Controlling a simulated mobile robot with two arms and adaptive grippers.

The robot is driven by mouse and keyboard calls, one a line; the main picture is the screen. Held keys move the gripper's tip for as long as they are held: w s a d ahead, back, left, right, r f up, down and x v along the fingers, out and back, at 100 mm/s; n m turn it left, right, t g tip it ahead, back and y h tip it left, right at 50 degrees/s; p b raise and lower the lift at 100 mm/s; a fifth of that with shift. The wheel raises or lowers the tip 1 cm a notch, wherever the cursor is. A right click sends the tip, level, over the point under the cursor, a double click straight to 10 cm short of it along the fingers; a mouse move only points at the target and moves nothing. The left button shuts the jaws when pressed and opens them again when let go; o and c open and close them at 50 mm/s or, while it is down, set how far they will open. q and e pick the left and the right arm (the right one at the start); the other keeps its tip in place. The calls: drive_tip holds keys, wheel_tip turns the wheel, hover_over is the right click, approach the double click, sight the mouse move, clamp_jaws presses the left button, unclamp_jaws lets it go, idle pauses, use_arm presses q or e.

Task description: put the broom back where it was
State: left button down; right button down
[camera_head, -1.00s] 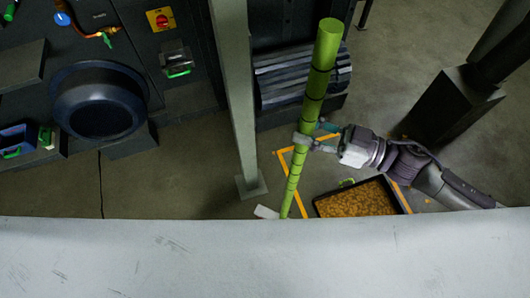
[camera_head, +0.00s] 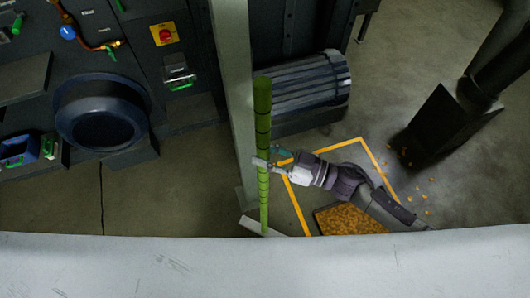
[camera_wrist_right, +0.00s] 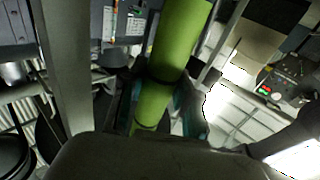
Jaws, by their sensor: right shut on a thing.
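The broom is a green, banded pole (camera_head: 263,122) in the head view, nearly upright. Its pale head (camera_head: 258,226) shows low down, partly cut off by the light grey surface in front. My right gripper (camera_head: 265,163) is shut on the pole around its middle. In the right wrist view the green pole (camera_wrist_right: 178,42) runs between the fingers (camera_wrist_right: 160,112). The pole stands close beside the grey post (camera_head: 233,90); I cannot tell whether they touch. My left gripper is not in view.
A tray of orange-brown bits (camera_head: 348,219) lies on the floor within a yellow-lined area (camera_head: 297,207). Bits are scattered right of it, near a dark pillar base (camera_head: 448,121). A dark machine (camera_head: 100,112) stands at left. A ribbed drum (camera_head: 305,80) is behind.

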drive_tip(key=c, duration=1.3)
unclamp_jaws()
drive_tip(key=shift+f, duration=0.15)
drive_tip(key=o, duration=0.5)
drive_tip(key=shift+r, duration=0.3)
drive_tip(key=b+v, duration=0.2)
drive_tip(key=v, duration=1)
drive_tip(key=shift+d+b, duration=0.1)
drive_tip(key=shift+b, duration=0.25)
